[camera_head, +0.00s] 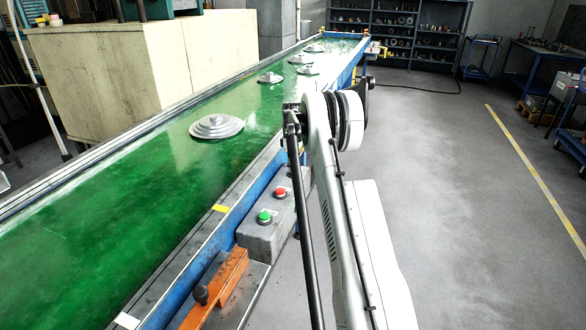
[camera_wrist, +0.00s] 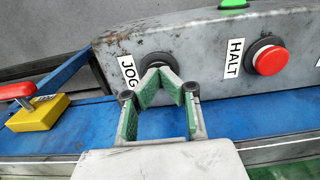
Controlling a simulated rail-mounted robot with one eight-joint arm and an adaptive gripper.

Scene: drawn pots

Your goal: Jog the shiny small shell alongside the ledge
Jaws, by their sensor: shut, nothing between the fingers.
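Several grey, round, stepped shells lie on the green belt (camera_head: 110,217). A large one (camera_head: 216,126) is nearest; smaller ones lie farther along, one at the left (camera_head: 270,77), one at the right (camera_head: 307,71), one behind them (camera_head: 302,59) and the farthest (camera_head: 314,48). I cannot tell which is the shiny small one. In the wrist view my gripper (camera_wrist: 160,82) is shut and empty, with its tips in front of a dark round button (camera_wrist: 157,60) beside the label JOG (camera_wrist: 128,72). The fingers partly hide that button; contact is unclear.
A red button (camera_wrist: 268,57) labelled HALT sits right of JOG on the grey control box (camera_head: 262,232); a green button (camera_head: 264,216) is also there. A yellow block with a red handle (camera_wrist: 40,110) is at the left. An orange bracket (camera_head: 218,290) stands beside the belt.

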